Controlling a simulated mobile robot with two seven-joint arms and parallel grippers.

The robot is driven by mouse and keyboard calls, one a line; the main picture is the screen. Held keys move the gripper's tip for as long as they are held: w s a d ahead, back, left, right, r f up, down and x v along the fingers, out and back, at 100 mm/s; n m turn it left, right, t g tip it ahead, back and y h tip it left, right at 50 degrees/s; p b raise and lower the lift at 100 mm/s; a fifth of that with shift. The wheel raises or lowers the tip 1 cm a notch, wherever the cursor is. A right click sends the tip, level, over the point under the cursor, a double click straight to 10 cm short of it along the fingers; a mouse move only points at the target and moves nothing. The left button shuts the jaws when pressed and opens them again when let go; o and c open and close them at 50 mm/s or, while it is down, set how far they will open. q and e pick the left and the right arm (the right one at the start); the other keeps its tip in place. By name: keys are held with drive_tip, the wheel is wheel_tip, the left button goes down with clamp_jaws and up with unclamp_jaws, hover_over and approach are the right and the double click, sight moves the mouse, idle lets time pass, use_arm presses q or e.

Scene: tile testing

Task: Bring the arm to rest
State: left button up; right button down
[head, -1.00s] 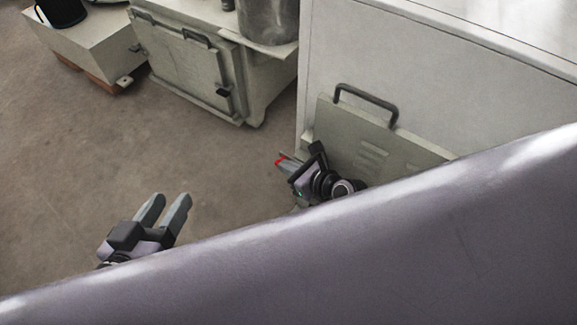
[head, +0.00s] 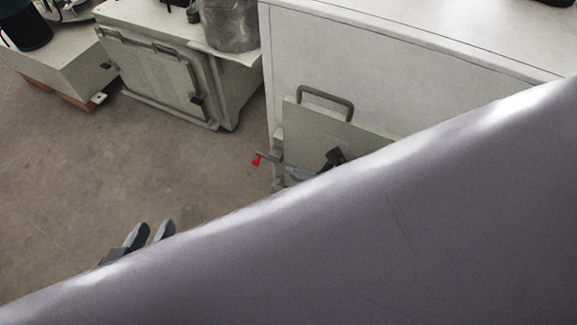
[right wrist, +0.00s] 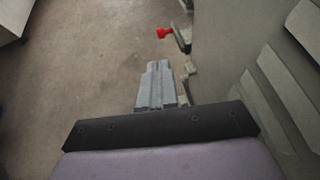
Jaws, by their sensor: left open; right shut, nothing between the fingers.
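My left gripper (head: 151,233) shows at the lower left of the head view, over bare floor. Its two grey fingers are apart and empty; my own purple-grey body part hides most of the rest. My right gripper (right wrist: 157,64) is shut with nothing between its fingers in the right wrist view, pointing along the floor beside a light cabinet wall. In the head view only a small part of the right gripper shows, in front of the cabinet's panel; its fingertips are hard to make out there.
A large light cabinet (head: 360,60) with a handled panel (head: 310,125) stands at the right. A smaller cabinet (head: 150,75) stands behind. The floor (head: 130,165) between is clear.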

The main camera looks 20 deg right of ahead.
use_arm(q)
drive_tip(key=shift+a, duration=0.1)
use_arm(e)
drive_tip(key=shift+s+d+r, duration=0.15)
drive_tip(key=shift+s+d, duration=0.05)
drive_tip(key=shift+s, duration=0.1)
